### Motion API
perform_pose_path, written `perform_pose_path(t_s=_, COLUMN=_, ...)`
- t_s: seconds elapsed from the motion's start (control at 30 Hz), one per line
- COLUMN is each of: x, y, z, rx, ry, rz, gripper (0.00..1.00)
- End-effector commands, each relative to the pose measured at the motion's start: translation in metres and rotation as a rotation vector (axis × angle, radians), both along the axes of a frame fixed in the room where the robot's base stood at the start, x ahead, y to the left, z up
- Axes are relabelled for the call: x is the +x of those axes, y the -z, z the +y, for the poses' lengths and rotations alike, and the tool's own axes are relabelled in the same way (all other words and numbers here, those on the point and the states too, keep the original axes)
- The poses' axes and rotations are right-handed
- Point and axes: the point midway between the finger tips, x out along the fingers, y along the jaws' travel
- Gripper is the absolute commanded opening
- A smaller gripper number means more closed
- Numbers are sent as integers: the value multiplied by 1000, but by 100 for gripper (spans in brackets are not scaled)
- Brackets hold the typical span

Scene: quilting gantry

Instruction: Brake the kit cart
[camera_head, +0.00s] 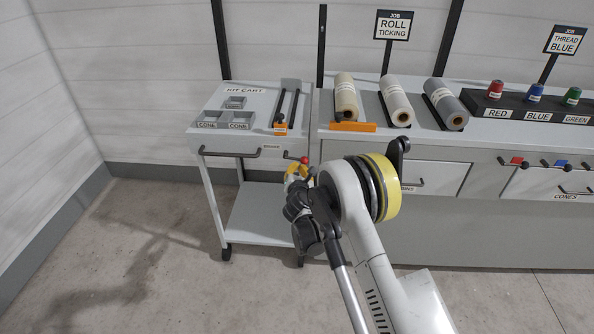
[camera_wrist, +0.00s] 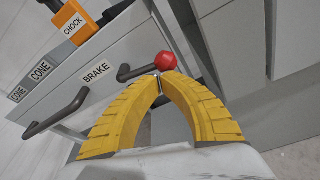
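The kit cart (camera_head: 262,100) is a grey cart with a lower shelf, standing left of the long counter. On its front edge is a dark brake lever with a red ball knob (camera_head: 304,159). In the wrist view the red knob (camera_wrist: 166,61) and the BRAKE label (camera_wrist: 97,72) show clearly; the lever points right, roughly level. My gripper (camera_head: 298,171) is at the cart's front right corner, just below the knob. In the wrist view its yellow fingers (camera_wrist: 160,80) meet at the tips, right at the knob's lower side. I cannot tell whether they touch it.
A dark cart handle (camera_head: 230,153) is left of the lever. An orange chock block (camera_head: 281,129) and cone trays (camera_head: 239,119) sit on the cart top. The counter (camera_head: 440,140) with fabric rolls stands close to the cart's right. The floor at the left is clear.

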Motion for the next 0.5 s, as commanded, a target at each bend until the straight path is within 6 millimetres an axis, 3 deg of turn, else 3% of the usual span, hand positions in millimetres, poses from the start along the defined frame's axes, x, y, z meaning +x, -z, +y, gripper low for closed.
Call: perform_pose_path(t_s=0.5, x=0, y=-12, z=-4, rx=-222, ry=0, rz=7, gripper=0)
